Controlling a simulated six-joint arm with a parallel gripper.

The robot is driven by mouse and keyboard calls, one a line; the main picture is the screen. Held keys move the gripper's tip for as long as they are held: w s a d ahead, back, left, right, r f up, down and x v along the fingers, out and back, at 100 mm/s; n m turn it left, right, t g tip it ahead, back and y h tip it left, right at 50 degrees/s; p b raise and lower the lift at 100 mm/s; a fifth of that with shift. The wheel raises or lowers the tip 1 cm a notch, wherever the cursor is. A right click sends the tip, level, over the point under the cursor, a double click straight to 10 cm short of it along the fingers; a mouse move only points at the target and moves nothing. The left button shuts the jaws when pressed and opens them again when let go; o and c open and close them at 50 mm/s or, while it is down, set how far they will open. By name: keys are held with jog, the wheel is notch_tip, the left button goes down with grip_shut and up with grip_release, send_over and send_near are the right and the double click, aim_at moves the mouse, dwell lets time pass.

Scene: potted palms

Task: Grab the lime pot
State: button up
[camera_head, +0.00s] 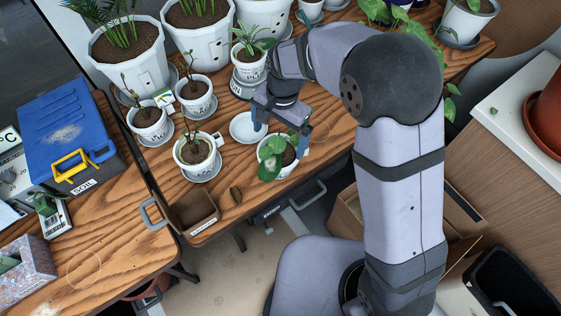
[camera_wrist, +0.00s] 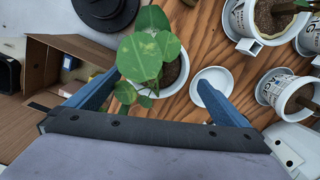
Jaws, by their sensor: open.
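No pot in view is lime in colour, and I cannot read a label that marks one as lime. A white pot with broad green leaves (camera_head: 268,172) stands near the table's front edge. It also shows in the wrist view, with its leaves (camera_wrist: 143,58) hiding part of the rim. My gripper (camera_head: 284,156) is at this pot, with one blue finger on its far left and one on its near right.
An empty white saucer (camera_head: 244,127) lies close beside the pot. Small white potted plants (camera_head: 195,156) stand to the left, and larger white planters (camera_head: 133,65) behind. A brown tray (camera_head: 193,211) sits at the front edge. An open cardboard box (camera_head: 345,218) is below the edge.

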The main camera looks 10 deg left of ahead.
aim_at(279, 143)
notch_tip(279, 143, down, 4)
jog(key=shift+s+d+r+n+h, duration=0.1)
jog(key=shift+n+h, duration=0.2)
jog(key=shift+n, duration=0.2)
jog(key=shift+s+f+p, duration=0.1)
jog(key=shift+f+p, duration=0.8)
jog(key=shift+f, duration=2.7)
jog(key=c, duration=0.9)
jog(key=shift+c, duration=0.4)
jog(key=shift+r, duration=0.15)
jog(key=shift+r, duration=0.55)
notch_tip(279, 143, up, 9)
jog(key=shift+f+b, duration=0.1)
jog(key=shift+b, duration=0.8)
